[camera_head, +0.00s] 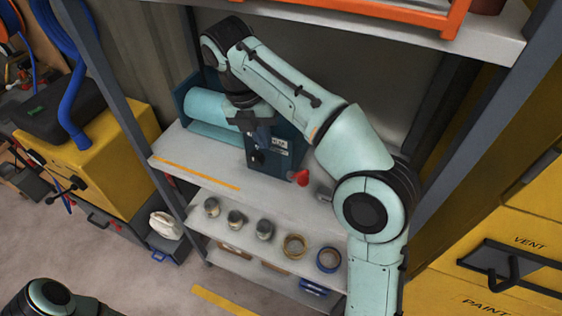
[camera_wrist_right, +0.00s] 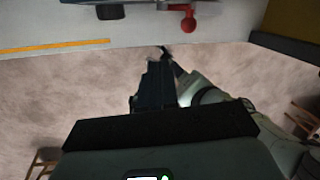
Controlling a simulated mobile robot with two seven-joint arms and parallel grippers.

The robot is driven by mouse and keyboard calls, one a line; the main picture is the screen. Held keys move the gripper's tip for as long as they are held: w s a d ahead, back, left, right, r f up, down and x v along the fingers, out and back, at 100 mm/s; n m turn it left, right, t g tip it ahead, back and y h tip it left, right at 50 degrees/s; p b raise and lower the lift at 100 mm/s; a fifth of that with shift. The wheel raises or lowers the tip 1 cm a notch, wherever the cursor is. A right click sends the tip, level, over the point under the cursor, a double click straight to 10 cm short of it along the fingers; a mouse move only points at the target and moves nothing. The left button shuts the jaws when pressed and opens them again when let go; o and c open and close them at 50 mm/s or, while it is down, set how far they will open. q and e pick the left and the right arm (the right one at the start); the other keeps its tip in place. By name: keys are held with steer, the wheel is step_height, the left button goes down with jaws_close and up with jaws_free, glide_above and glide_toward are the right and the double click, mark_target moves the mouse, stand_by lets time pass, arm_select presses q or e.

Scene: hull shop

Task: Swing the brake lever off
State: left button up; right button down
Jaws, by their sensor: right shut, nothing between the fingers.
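A machine with a light blue drum (camera_head: 205,106) and a dark blue housing (camera_head: 278,160) stands on the upper grey shelf. A red ball knob (camera_head: 302,178) sticks out at the housing's lower right; I take it for the end of the brake lever. The same red knob (camera_wrist_right: 188,23) shows at the top of the right wrist view. My right gripper (camera_head: 264,139) points down in front of the housing, shut and empty, up and left of the knob and apart from it. Its dark fingers also show in the right wrist view (camera_wrist_right: 161,75). My left gripper is out of view.
The lower shelf (camera_head: 222,242) holds several small round parts and rings. An orange tray (camera_head: 410,12) is on the shelf above. Yellow drawers (camera_head: 515,240) stand at the right, and a yellow cabinet (camera_head: 95,170) at the left. Grey posts frame the shelves.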

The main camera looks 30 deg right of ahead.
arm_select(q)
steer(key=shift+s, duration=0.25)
arm_select(e)
steer(key=s+d+f, duration=0.1)
steer(key=d+f, duration=0.1)
steer(key=f, duration=0.3)
steer(key=s+d+f, duration=0.1)
steer(key=d+f, duration=0.2)
steer(key=f, duration=0.3)
steer(key=shift+s+d+f, duration=0.2)
steer(key=shift+s+d, duration=0.05)
steer(key=shift+s, duration=0.15)
